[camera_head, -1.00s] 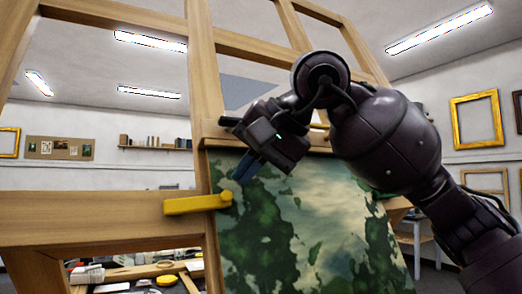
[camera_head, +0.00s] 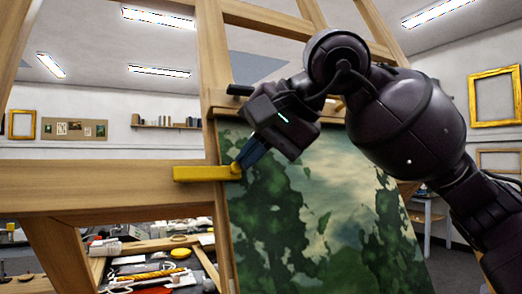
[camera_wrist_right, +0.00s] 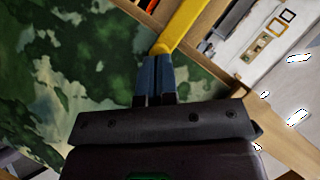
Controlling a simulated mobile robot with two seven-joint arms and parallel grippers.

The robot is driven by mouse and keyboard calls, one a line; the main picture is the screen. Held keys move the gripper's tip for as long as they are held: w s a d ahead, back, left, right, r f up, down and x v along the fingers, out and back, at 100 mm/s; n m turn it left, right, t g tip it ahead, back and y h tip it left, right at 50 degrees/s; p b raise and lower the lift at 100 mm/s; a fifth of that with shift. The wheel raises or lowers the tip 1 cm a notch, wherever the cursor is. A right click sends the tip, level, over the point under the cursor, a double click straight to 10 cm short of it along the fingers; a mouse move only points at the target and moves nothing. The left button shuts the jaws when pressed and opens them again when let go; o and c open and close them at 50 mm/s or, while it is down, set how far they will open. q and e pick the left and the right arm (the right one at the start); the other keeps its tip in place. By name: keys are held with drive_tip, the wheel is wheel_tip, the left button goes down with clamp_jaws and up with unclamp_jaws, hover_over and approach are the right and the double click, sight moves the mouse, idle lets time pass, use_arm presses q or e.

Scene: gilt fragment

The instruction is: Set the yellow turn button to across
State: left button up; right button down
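The yellow turn button (camera_head: 205,174) is a flat bar on the wooden easel. It lies nearly level in the head view, over the crossbar and upright, and its rounded right end reaches the edge of the green painting (camera_head: 300,220). My right gripper (camera_head: 240,166) comes from the upper right, its blue fingers close together and their tips at the button's right end. In the right wrist view the fingertips (camera_wrist_right: 158,58) meet the near end of the yellow button (camera_wrist_right: 183,27). Whether they press on it or only adjoin it is unclear. My left gripper is not in view.
The easel's wooden upright (camera_head: 214,80) and crossbar (camera_head: 90,188) frame the button. Behind and below stands a table with several tools and papers (camera_head: 150,275). A shelf (camera_head: 165,125) and gold frames (camera_head: 495,97) are on the far walls.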

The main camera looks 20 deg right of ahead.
idle(0.3)
drive_tip(key=shift+w+a+r+p, duration=0.1)
drive_tip(key=shift+a+r+p, duration=0.1)
drive_tip(key=shift+r+p, duration=0.2)
drive_tip(key=shift+r, duration=0.35)
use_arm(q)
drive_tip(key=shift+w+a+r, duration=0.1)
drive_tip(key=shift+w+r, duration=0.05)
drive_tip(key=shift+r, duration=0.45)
